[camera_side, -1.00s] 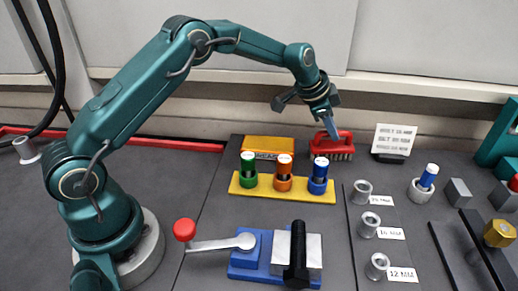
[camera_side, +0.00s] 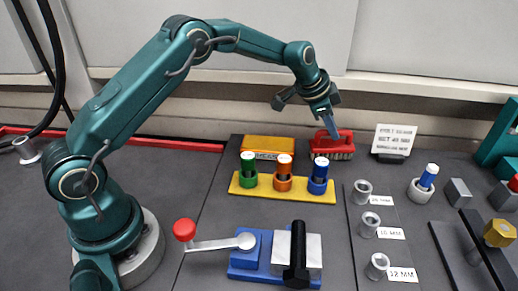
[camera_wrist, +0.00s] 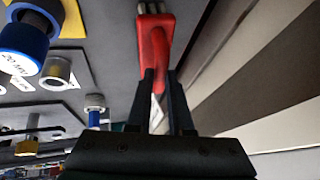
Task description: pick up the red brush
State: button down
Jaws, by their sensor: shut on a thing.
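The red brush (camera_side: 341,146) stands bristles down at the back of the bench in the side view, behind the blue holder. My gripper (camera_side: 331,131) is over it with its fingers down at the red handle. In the wrist view the red brush (camera_wrist: 154,45) runs up from between the two dark fingers of my gripper (camera_wrist: 162,82), which are shut on its handle. In the side view the bristles look to be at or very near the bench top; I cannot tell whether they touch it.
A yellow rack (camera_side: 262,196) with green, orange and blue holders stands in front. A yellow box (camera_side: 268,148) is left of the brush, and a white sign (camera_side: 394,139) is to its right. The wall (camera_side: 200,110) is close behind.

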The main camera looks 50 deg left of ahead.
notch_tip(320, 180, up, 10)
jog(key=shift+f, duration=0.15)
dwell(0.3)
jog(key=c, duration=1.4)
grip_release()
grip_shut()
